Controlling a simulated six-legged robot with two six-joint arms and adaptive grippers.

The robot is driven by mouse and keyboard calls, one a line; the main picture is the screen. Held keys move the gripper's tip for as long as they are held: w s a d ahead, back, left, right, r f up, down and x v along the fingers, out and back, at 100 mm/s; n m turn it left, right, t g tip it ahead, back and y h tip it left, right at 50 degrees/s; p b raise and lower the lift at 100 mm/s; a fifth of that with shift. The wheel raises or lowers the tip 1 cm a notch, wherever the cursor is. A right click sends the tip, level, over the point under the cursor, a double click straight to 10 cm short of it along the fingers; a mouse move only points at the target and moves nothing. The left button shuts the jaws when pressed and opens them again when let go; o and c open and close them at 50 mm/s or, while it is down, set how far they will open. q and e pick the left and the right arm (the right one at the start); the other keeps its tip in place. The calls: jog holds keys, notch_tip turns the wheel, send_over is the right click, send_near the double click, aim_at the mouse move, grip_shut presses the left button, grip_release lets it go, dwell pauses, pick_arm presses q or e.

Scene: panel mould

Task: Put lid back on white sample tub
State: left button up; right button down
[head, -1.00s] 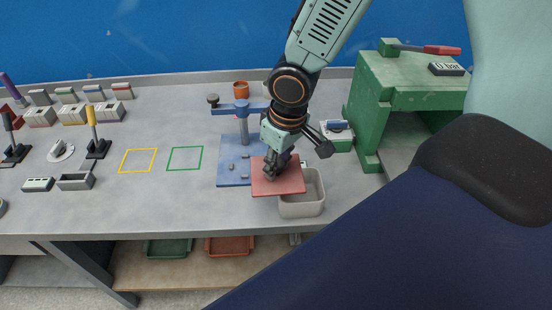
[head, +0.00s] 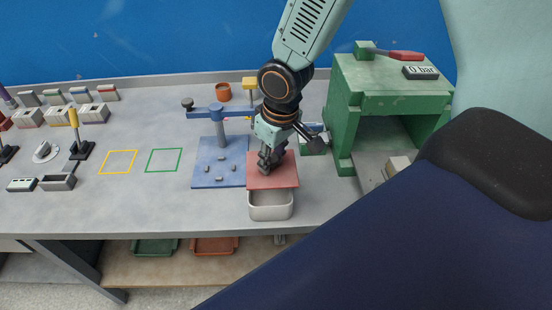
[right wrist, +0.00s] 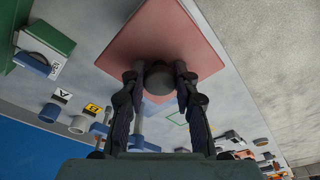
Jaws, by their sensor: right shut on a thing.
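The white sample tub (head: 270,212) stands on the bench near its front edge. Its front wall and a front strip of its opening show. The flat, square red lid (head: 285,180) is in front of the rest of the tub in the head view, apparently raised above it and set towards the back. My right gripper (head: 267,165) is shut on the lid's knob from above. The right wrist view shows the dark round knob (right wrist: 160,78) between the fingers and the lid (right wrist: 155,35) beyond it; the tub is hidden there. My left gripper is not in view.
A blue plate with a post and clamp arm (head: 205,180) stands just left of the tub. A green press frame (head: 345,120) stands to the right. Yellow (head: 118,162) and green (head: 164,160) outlined squares further left are empty. The bench's front edge is close to the tub.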

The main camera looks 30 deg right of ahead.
aim_at(272, 171)
jog(key=shift+w+f, duration=0.35)
jog(key=shift+a+f+b, duration=0.15)
jog(key=shift+b, duration=0.15)
jog(key=shift+s+a+f+b, duration=0.2)
jog(key=shift+f+b, duration=0.25)
jog(key=shift+b, duration=0.1)
jog(key=shift+s+f+b, duration=0.1)
jog(key=shift+f+b, duration=0.25)
notch_tip(272, 171, down, 4)
jog(key=b, duration=0.3)
jog(key=shift+d+r, duration=0.1)
jog(key=shift+w, duration=0.25)
jog(key=shift+s+b, duration=0.25)
jog(key=shift+b, duration=0.05)
